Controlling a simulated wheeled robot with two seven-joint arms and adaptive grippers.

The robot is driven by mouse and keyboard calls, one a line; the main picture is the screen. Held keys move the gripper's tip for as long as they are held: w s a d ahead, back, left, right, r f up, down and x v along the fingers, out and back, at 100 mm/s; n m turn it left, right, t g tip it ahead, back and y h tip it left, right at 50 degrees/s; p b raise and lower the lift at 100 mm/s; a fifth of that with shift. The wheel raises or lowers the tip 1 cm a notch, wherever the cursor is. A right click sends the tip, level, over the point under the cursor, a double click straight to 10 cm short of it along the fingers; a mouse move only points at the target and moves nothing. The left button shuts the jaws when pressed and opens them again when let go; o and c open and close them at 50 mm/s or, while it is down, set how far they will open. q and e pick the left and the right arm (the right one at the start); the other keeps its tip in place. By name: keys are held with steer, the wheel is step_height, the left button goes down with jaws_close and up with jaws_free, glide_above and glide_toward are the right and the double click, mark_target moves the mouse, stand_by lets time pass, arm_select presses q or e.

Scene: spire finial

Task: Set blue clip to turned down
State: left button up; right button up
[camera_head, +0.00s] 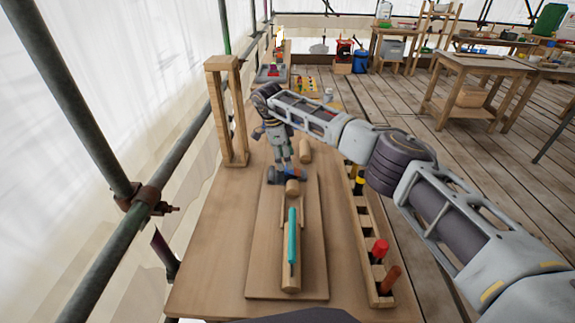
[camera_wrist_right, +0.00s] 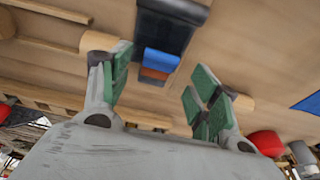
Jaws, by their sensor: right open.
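The blue clip (camera_head: 299,174) sits near the far end of the wooden board, across or beside a round wooden piece. In the right wrist view a blue block (camera_wrist_right: 161,62) with an orange strip and a dark body shows, which looks like the clip. My right gripper (camera_head: 283,158) points down just above and behind the clip in the head view. In the right wrist view my right gripper (camera_wrist_right: 160,75) is open, its green-padded fingers spread either side of the blue block, with gaps visible. Whether the clip is turned up or down is not clear. My left gripper is not in view.
A teal rod (camera_head: 292,236) lies on the wooden holder on the board (camera_head: 257,270). A slotted wooden rack (camera_head: 367,240) with red, orange and yellow pieces stands right of it. A wooden frame (camera_head: 239,120) stands at the left. A wooden cylinder (camera_head: 305,152) is beside the gripper.

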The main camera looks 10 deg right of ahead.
steer(key=v, duration=0.7)
steer(key=shift+r, duration=0.2)
steer(key=shift+w, duration=0.1)
steer(key=shift+c, duration=0.3)
